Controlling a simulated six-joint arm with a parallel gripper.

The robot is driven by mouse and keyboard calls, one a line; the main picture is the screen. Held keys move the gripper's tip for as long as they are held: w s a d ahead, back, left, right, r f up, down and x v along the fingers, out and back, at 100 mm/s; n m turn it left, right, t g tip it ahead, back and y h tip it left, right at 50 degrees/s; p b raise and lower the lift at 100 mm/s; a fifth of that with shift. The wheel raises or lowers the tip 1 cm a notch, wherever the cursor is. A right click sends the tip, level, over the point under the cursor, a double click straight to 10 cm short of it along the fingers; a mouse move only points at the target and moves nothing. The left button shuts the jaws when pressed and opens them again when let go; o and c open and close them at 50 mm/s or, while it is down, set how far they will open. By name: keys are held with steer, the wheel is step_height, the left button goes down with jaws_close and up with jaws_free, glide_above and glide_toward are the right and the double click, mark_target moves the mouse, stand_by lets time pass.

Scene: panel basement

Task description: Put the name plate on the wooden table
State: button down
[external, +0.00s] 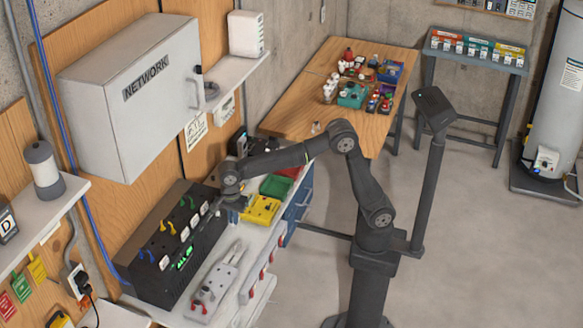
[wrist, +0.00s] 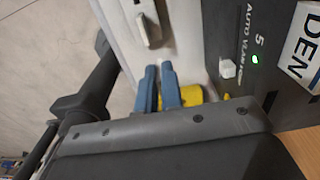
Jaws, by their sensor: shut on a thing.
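My gripper (wrist: 160,88) shows in the wrist view as two blue fingertips close together. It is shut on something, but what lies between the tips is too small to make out. A white plate (wrist: 300,45) with the letters DEN shows at the right edge, partly cut off, beside the black network box (wrist: 240,30) and apart from my fingertips. In the external view my gripper (external: 238,205) is low over the workbench, at the far end of the black box (external: 180,250). The wooden table (external: 300,105) stands farther back. I cannot tell any held plate there.
A yellow tray (external: 262,209) and green tray (external: 277,186) sit beside my gripper. A grey power strip (external: 215,280) lies on the bench (external: 245,250). Several small items crowd the wooden table's back part; its front left is mostly clear. A grey cabinet (external: 130,90) hangs above.

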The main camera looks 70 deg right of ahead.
steer(key=shift+w+d+r, duration=0.1)
steer(key=shift+d+r, duration=0.2)
steer(key=shift+d, duration=0.25)
steer(key=w+d+n, duration=0.3)
steer(key=d+n, duration=0.6)
steer(key=d, duration=0.6)
steer(key=w+d+n, duration=0.4)
steer(key=d+n, duration=0.4)
steer(key=d, duration=0.7)
steer(key=s+d+n, duration=0.1)
steer(key=s+d, duration=0.6)
steer(key=d, duration=0.2)
steer(key=w+a+f, duration=0.1)
steer(key=a+f, duration=0.1)
steer(key=a, duration=0.1)
steer(key=w+a+f, duration=0.2)
steer(key=a+f, duration=0.1)
steer(key=w+a+f, duration=0.2)
steer(key=a, duration=0.2)
steer(key=shift+f, duration=2.15)
